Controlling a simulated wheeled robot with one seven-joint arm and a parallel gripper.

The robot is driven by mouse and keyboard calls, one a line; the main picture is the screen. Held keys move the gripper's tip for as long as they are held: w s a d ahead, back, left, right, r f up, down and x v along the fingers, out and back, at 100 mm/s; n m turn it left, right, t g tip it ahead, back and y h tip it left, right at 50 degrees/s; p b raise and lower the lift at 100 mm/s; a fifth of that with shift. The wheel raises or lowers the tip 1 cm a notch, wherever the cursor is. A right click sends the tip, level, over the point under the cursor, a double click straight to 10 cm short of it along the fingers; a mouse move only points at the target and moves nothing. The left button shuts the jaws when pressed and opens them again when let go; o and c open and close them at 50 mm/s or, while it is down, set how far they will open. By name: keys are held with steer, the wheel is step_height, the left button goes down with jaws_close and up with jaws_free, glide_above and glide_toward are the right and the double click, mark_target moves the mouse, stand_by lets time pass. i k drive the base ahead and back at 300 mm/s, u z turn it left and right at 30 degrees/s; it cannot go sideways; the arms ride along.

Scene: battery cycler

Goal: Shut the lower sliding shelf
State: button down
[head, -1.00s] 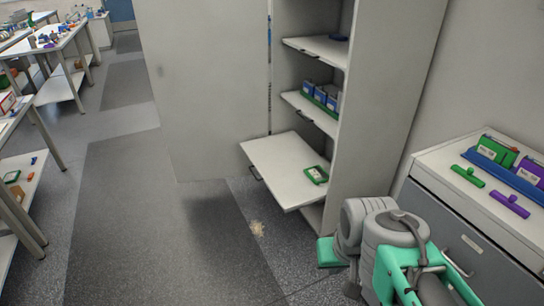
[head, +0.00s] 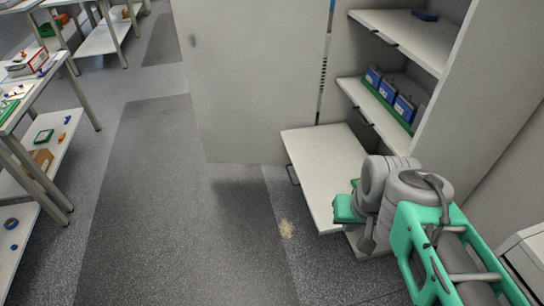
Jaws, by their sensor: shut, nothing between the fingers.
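The lower sliding shelf (head: 318,160) is a white board pulled far out of the tall grey cabinet (head: 485,95), low above the floor. Its dark handle (head: 291,175) is on the front edge at the left. A sliver of a green item (head: 355,182) shows on the shelf, mostly hidden by my arm. My gripper (head: 345,209) appears as a teal end over the shelf's right near edge. It is shut and empty. Its fingertips are not clearly seen, and I cannot tell if it touches the shelf.
The cabinet's open door (head: 250,80) stands left of the shelves. Blue boxes (head: 388,91) sit on the middle shelf (head: 375,108), and a dark blue item (head: 425,15) on the top one. Workbenches (head: 60,150) line the left.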

mark_target(325, 159)
steer(key=u, duration=0.75)
steer(key=i, duration=0.9)
steer(key=u, duration=1.15)
steer(key=i, duration=0.2)
steer(key=u, duration=0.15)
